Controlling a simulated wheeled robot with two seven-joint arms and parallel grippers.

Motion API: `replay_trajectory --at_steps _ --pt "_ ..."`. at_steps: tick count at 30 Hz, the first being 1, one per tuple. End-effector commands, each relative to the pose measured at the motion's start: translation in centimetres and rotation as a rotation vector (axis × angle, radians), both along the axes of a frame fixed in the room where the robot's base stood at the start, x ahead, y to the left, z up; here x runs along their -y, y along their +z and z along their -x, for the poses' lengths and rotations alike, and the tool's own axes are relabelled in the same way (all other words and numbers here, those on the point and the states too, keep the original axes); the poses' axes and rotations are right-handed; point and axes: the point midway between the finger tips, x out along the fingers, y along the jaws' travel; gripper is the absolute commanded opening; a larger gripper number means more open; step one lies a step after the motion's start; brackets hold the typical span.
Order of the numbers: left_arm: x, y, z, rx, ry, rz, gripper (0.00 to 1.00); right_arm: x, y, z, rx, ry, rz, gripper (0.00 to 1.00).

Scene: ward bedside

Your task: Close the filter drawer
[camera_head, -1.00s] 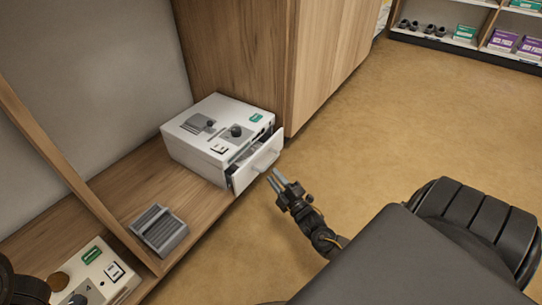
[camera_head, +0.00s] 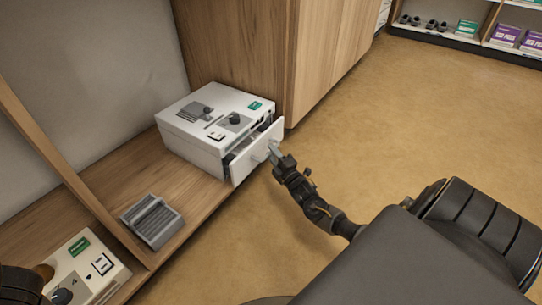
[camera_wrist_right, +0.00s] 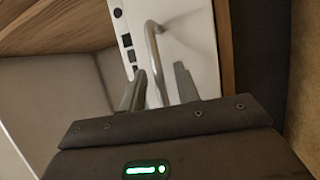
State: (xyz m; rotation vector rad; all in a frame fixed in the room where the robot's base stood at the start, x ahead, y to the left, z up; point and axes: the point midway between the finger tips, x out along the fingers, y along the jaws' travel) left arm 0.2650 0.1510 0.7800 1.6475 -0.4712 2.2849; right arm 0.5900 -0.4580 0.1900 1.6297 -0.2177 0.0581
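The filter drawer (camera_head: 242,167) is pulled part way out of the white device (camera_head: 190,140) on the wooden shelf. Its white front and bar handle (camera_head: 262,155) face the open floor. My right gripper (camera_head: 272,150) is at the drawer front, by the handle. In the right wrist view, its two fingers (camera_wrist_right: 160,88) are apart, with the handle (camera_wrist_right: 153,45) showing between them against the drawer front (camera_wrist_right: 190,45). Whether they touch the handle I cannot tell. A dark part of mine shows at the lower left of the head view, but no left fingers show.
A grey slotted block (camera_head: 153,221) lies on the shelf (camera_head: 195,198). A second white device (camera_head: 90,268) stands at the lower left, beyond a wooden divider (camera_head: 70,180). A wooden cabinet (camera_head: 330,50) rises behind the drawer device. The floor (camera_head: 400,125) to the right is clear.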

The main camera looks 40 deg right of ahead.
Motion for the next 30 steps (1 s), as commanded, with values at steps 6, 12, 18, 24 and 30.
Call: replay_trajectory --at_steps 6,12,18,24,30 --pt "-0.08 -0.71 -0.03 0.0 0.0 0.003 0.32 0.12 0.19 -1.19 -0.001 0.001 0.0 0.32" --pt "-0.1 -0.64 -0.03 0.0 0.001 0.004 0.32 0.12 0.25 -1.22 -0.001 0.001 0.0 0.32" --pt "-0.1 -0.62 -0.02 0.0 0.001 0.004 0.32 0.12 0.24 -1.21 -0.001 0.001 0.0 0.11" --pt "-0.1 -0.6 -0.01 0.0 0.001 0.004 0.32 0.12 0.24 -1.2 -0.001 0.001 0.0 0.0" --pt "-0.1 -0.56 -0.02 0.0 0.001 0.004 0.32 0.2 0.25 -1.22 -0.001 -0.001 0.0 0.0"
